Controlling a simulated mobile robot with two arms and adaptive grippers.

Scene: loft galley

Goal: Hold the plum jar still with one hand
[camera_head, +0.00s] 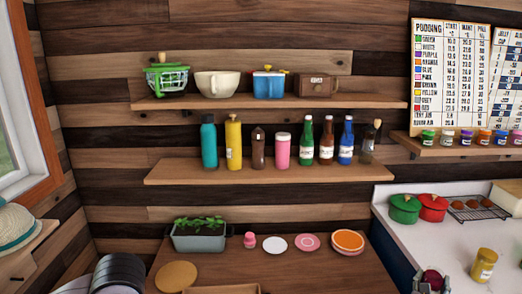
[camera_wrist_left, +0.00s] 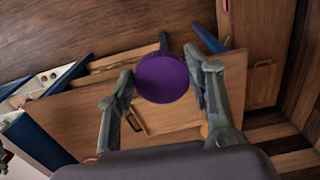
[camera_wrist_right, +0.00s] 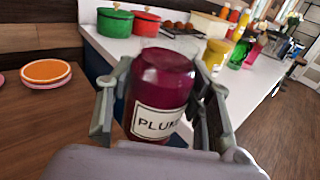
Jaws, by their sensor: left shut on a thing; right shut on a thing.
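The plum jar (camera_wrist_right: 163,80) is a dark red-purple glass jar with a white label reading "PLUM". In the right wrist view it sits between the fingers of my right gripper (camera_wrist_right: 160,92), which is shut on it. The jar looks slightly tilted in that view. The jar also shows at the bottom edge of the head view (camera_head: 432,276). In the left wrist view my left gripper (camera_wrist_left: 160,68) is shut on a round purple disc (camera_wrist_left: 162,80), apparently a lid. The left gripper does not show clearly in the head view.
A white counter (camera_head: 440,235) at right holds green (camera_head: 404,208) and red (camera_head: 433,207) pots and a yellow jar (camera_head: 484,266). The wooden table (camera_head: 220,270) carries a planter (camera_head: 198,238), plates and a small pink item. Wall shelves hold bottles and cups.

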